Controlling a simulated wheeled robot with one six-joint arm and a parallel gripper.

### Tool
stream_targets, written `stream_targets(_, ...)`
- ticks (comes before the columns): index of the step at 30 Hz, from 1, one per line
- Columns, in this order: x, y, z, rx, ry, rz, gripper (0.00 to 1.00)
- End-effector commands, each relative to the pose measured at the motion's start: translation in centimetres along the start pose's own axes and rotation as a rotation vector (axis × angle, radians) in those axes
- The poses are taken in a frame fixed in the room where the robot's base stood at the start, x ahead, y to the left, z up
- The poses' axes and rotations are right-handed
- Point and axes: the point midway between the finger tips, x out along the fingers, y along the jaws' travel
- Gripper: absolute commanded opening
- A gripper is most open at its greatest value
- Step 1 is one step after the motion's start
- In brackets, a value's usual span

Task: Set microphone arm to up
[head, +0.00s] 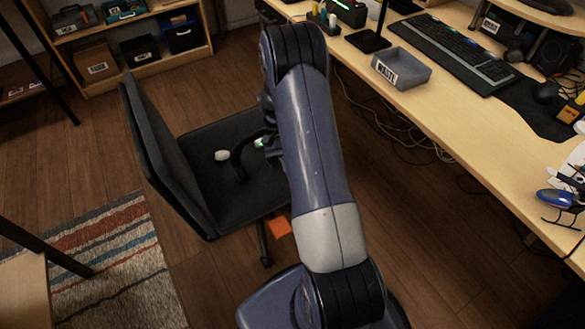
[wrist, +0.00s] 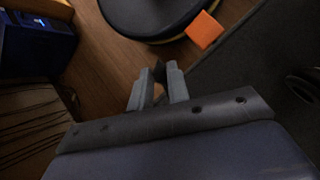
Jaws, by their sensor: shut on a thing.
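In the wrist view, my gripper (wrist: 158,80) has its two grey fingers close together on a small dark piece (wrist: 159,71) that shows between their tips. I cannot tell for sure what this piece is. In the head view my own arm covers the fingers, which seem to be over the office chair. No microphone arm can be clearly made out in either view.
The black office chair (head: 196,178) stands left of my arm, with a small pale object (head: 222,155) at its seat. An orange square (head: 279,227) is near its base. The desk (head: 440,125) on the right holds a grey bin (head: 401,69) and a keyboard (head: 456,51).

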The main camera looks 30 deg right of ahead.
Motion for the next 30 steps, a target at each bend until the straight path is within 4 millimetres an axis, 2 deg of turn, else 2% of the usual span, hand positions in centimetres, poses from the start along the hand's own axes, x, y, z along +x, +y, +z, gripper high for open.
stream_targets(8,0.0,0.0,0.0,0.0,0.0,0.0,0.0)
stream_targets(9,0.0,0.0,0.0,0.0,0.0,0.0,0.19)
stream_targets(17,0.0,0.0,0.0,0.0,0.0,-0.001,0.4)
stream_targets(25,-0.3,0.0,0.0,0.0,0.001,-0.001,0.4)
stream_targets(30,-2.5,0.0,0.0,0.0,0.004,-0.002,0.4)
